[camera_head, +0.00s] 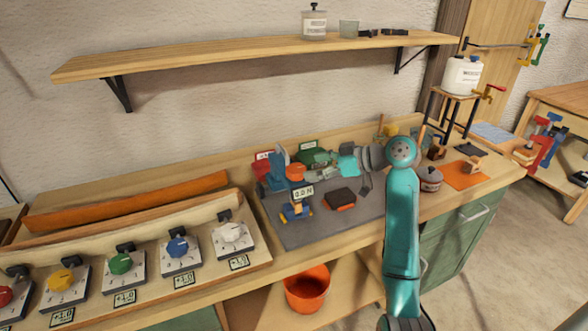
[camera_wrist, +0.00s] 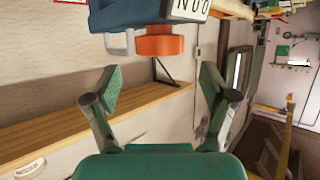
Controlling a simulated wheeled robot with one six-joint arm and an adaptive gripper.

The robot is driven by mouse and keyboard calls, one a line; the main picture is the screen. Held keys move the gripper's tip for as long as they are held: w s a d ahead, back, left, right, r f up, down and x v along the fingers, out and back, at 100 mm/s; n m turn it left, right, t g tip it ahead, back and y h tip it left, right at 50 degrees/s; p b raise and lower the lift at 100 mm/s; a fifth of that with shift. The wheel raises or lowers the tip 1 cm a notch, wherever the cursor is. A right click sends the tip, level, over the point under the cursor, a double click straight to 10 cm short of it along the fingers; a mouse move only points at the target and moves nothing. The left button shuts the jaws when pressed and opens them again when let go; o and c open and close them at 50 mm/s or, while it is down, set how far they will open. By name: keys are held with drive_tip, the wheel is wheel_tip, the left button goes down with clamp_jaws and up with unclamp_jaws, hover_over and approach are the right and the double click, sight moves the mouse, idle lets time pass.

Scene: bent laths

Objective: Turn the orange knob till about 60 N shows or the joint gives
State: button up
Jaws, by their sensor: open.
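The orange knob (camera_head: 295,172) sits on a blue device (camera_head: 272,165) on the grey mat; in the wrist view the knob (camera_wrist: 160,43) shows upside down at the top, beside a blue body (camera_wrist: 135,14). A white force display (camera_head: 303,192) by the knob appears to read 0.0 N; it is cut off in the wrist view (camera_wrist: 188,8). My gripper (camera_head: 328,170) is to the right of the knob, pointing towards it. In the wrist view its two fingers (camera_wrist: 156,82) are spread and empty, with the knob beyond the gap, apart from them. The joint cannot be made out clearly.
A dark block with orange edges (camera_head: 341,198) and a small blue and yellow item (camera_head: 296,211) lie on the grey mat (camera_head: 330,228). A row of coloured dials (camera_head: 120,264) stands at left. A shelf (camera_head: 250,52) runs above. A round pot (camera_head: 430,179) stands right of my arm.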

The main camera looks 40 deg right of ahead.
sight(299, 169)
drive_tip(key=shift+x, duration=3.05)
drive_tip(key=c, duration=1.2)
